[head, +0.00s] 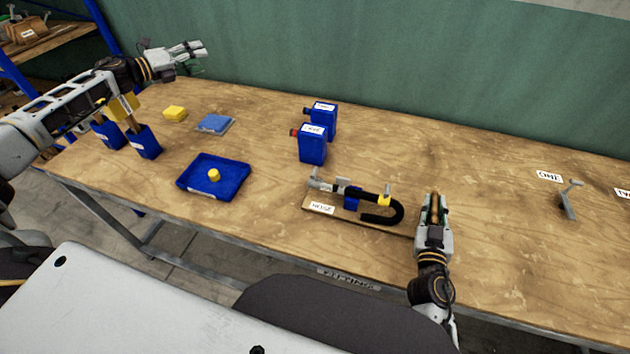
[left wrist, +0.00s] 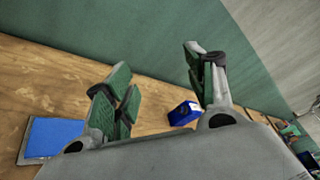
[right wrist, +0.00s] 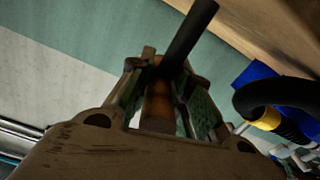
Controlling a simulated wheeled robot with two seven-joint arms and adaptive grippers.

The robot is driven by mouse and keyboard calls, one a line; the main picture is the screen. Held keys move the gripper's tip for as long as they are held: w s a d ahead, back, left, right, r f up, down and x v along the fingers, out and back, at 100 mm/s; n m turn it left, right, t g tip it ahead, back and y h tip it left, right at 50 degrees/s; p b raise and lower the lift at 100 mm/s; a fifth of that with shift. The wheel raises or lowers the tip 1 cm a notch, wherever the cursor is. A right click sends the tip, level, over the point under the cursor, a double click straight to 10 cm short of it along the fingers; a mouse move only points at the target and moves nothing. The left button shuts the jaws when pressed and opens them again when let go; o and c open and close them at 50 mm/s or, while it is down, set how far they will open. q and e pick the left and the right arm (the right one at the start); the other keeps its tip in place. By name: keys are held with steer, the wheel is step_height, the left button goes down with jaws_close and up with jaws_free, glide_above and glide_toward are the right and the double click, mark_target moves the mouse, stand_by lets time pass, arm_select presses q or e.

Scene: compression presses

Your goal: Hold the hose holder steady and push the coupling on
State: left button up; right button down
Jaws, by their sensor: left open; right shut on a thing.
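The hose holder (head: 320,208) is a board labelled HOSE on the workbench. My right gripper (head: 434,205), just right of the holder, is shut on a brown cylindrical piece (right wrist: 158,103). A dark rod (right wrist: 188,35) extends beyond it. My left gripper (head: 190,50) is open and empty, raised at the back left.
A blue tray (head: 185,183) holds a small yellow piece (head: 214,174). Two blue containers (head: 312,148) stand behind the holder. A blue pad (head: 214,123), yellow block (head: 175,114) and blue bins (head: 145,145) are left. A grey lever (head: 568,200) stands right.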

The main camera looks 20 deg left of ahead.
arm_select(q)
steer(key=s+d+f+m+g+h, duration=0.15)
steer(key=d+m+g+h, duration=0.3)
steer(key=d, duration=0.85)
steer(key=m+g+y, duration=0.7)
steer(key=m+g, duration=0.4)
steer(key=m, duration=0.8)
glide_toward(314, 171)
steer(key=shift+s+a+r+t, duration=0.1)
steer(key=shift+a+r+t, duration=0.15)
steer(key=shift+a+r, duration=0.35)
steer(key=shift+d+f, duration=0.1)
steer(key=shift+d, duration=0.05)
steer(key=shift+x, duration=5.85)
steer(key=shift+d, duration=0.2)
steer(key=c, duration=1.2)
